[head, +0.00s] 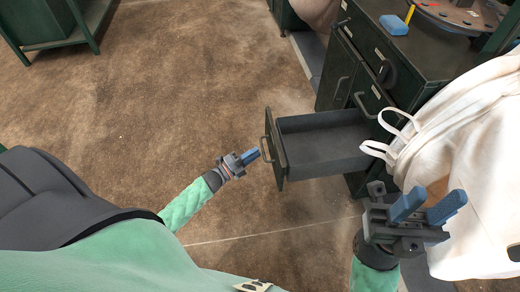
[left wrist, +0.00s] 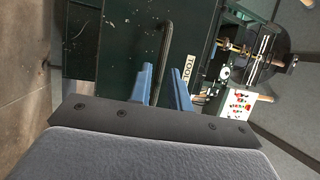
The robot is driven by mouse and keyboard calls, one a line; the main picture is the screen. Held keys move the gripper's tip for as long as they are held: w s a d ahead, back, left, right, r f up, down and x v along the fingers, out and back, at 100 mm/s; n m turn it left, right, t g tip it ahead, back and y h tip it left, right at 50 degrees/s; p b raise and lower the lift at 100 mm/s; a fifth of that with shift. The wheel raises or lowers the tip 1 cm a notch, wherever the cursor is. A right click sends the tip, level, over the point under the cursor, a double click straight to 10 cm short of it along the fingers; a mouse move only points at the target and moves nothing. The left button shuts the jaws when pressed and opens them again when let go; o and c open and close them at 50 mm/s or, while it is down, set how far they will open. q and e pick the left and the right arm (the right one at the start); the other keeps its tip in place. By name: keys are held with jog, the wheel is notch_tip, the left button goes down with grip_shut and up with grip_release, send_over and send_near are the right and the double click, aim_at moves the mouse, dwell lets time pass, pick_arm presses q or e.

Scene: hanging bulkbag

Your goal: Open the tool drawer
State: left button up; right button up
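The tool drawer (head: 322,150) is dark green and stands pulled out of the cabinet, with its empty inside visible. Its bar handle (head: 265,149) is on the front panel, and it also shows in the left wrist view (left wrist: 164,45), with a "TOOL" label (left wrist: 188,72) beside it. My left gripper (head: 254,156) is at the handle. In the left wrist view its blue fingers (left wrist: 162,75) are apart, with the handle bar showing in the gap between them; I cannot tell whether they touch it. My right gripper (head: 430,203) is open and empty, beside the white bag.
The white bulk bag (head: 470,130) with loops hangs at the right, close to the drawer and my right gripper. The cabinet (head: 395,65) has other closed drawers and a blue block (head: 394,25) on top.

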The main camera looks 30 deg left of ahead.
pick_arm(q)
jog(key=shift+v, duration=1.65)
